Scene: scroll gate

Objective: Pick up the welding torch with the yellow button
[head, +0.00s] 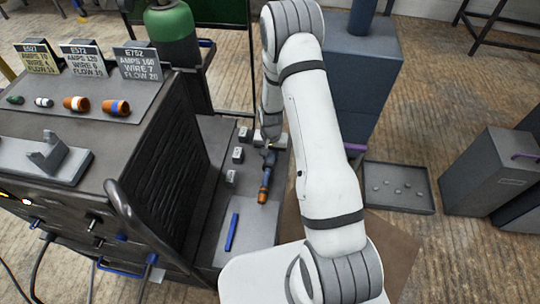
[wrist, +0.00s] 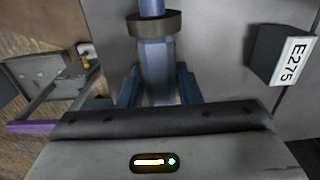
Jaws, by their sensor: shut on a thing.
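A dark blue-grey welding torch (head: 265,181) with an orange end lies along the grey shelf beside the machine in the head view. My gripper (head: 268,151) is at its far end, partly hidden by my arm. In the wrist view my gripper (wrist: 158,92) has its blue fingers on either side of the blue-grey torch body (wrist: 154,60), shut on it. A dark collar rings the torch just beyond the fingers. I cannot make out a yellow button on the held torch. A second, blue torch-like rod (head: 231,232) lies nearer on the shelf.
Small grey label blocks (head: 238,155) stand left of the torch; one in the wrist view reads E275 (wrist: 283,55). The dark machine (head: 160,150) rises at left. A blue-grey cabinet (head: 350,80) and a tray of small pieces (head: 400,202) stand at right.

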